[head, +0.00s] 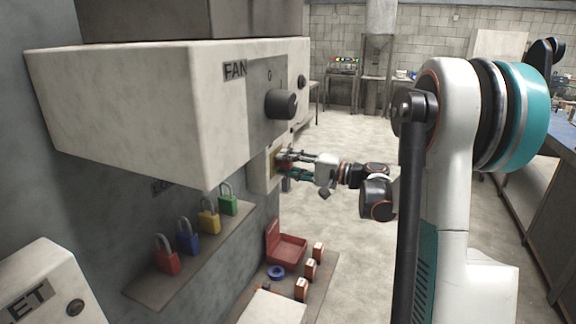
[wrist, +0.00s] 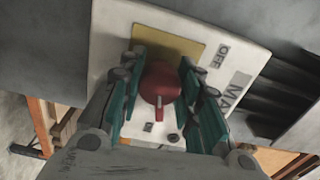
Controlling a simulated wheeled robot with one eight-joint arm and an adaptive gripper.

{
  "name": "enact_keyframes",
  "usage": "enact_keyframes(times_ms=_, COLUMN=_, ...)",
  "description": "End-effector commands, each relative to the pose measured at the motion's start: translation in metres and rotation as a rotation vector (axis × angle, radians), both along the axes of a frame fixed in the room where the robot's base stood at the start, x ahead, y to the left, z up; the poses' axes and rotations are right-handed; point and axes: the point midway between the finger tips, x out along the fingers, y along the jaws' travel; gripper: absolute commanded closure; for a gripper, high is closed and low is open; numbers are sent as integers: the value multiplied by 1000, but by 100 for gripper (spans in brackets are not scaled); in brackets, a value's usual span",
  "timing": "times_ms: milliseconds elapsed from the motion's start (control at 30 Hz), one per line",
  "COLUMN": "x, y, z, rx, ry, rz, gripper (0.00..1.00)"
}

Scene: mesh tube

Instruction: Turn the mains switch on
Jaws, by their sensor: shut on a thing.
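The mains switch is a white box (wrist: 110,45) with a yellow plate (wrist: 168,44) and a red rotary knob (wrist: 160,85). In the wrist view "OFF" and part of a label starting "MA" show beside the plate. My gripper (wrist: 162,100) has its teal fingers on either side of the red knob and is shut on it. In the head view my gripper (head: 285,165) reaches the front of the mains box (head: 262,172), below and behind the fan box. The knob is mostly hidden there by the fingers.
The fan box (head: 120,105) with its black knob (head: 281,104) juts out above and nearer. A shelf (head: 150,287) holds red, blue, yellow and green padlocks. Below are a red open case (head: 288,250), a blue roll (head: 276,272) and small boxes.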

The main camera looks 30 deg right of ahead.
Motion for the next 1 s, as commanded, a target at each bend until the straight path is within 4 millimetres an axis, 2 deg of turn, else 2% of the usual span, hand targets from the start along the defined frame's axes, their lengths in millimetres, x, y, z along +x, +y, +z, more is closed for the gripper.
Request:
enact_keyframes(times_ms=433, x=0, y=0, z=0, rx=200, ry=157, rz=-1, gripper=92)
enact_keyframes(times_ms=1000, x=0, y=0, z=0, rx=237, ry=186, rz=-1, gripper=92)
